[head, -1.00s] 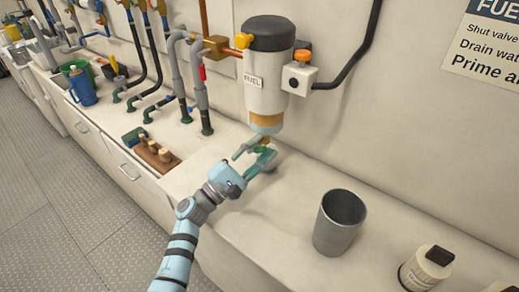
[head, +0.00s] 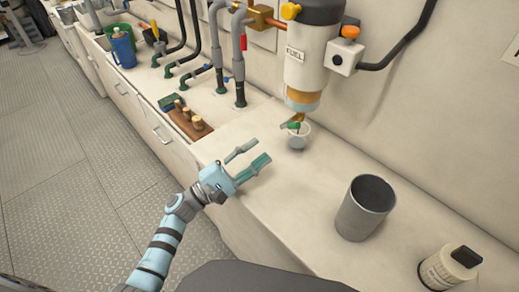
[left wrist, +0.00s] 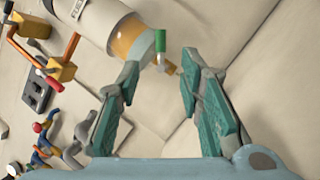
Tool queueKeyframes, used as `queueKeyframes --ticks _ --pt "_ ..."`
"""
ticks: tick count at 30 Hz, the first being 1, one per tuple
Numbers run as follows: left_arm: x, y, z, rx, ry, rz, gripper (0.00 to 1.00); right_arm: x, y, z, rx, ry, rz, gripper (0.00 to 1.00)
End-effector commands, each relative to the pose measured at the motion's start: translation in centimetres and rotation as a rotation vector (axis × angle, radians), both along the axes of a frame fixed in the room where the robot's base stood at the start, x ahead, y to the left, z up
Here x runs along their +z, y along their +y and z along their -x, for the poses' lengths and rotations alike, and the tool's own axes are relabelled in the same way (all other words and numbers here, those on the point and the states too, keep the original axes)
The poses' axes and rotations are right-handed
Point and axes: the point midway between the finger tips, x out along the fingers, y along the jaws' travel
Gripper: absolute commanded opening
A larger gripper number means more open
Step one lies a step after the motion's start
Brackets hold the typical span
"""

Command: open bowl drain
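The white fuel filter (head: 308,65) hangs on the wall with an amber bowl (head: 302,97) at its bottom, which has a pale blue-grey band below the amber. Under it is a brass drain with a small green handle (head: 292,125). My left gripper (head: 254,152) is open and empty, to the left of and nearer than the cup, touching nothing. In the left wrist view the green handle (left wrist: 160,40) and amber bowl (left wrist: 128,38) show beyond the open fingers (left wrist: 158,82). My right gripper is out of view.
A grey metal cup (head: 366,208) and a cream container with a black cap (head: 449,268) stand on the counter at right. Pipes, a brown block with pegs (head: 190,122) and a blue jug (head: 123,48) are at left. The counter's near middle is clear.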

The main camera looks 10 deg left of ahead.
Motion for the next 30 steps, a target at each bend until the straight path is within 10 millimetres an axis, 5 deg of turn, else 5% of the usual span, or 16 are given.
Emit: queueKeyframes --ticks 2,4,6,8,12,18,24,30 --pt "3.0 0.5 -0.9 0.002 -0.037 -0.016 0.34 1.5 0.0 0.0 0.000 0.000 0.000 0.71" --pt "8.4 1.7 -2.6 0.007 -0.114 -0.099 0.34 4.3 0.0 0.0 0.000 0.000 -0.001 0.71" --pt "13.2 2.5 -3.7 0.047 -0.394 -0.444 0.34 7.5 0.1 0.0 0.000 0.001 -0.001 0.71" --pt "14.2 2.9 -4.0 0.086 -0.683 -0.757 0.34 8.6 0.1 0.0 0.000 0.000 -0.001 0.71" --pt "13.2 4.3 -4.0 0.099 -1.400 -1.363 0.34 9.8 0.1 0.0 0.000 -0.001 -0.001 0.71" --pt "8.6 4.9 -2.5 0.035 -2.167 -1.665 0.34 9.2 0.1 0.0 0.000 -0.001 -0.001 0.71" --pt "8.2 4.1 -2.5 0.066 -2.354 -1.681 0.34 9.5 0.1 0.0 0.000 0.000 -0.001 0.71" --pt "7.4 0.6 -4.0 0.073 -2.349 -1.678 0.34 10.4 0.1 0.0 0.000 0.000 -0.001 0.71"
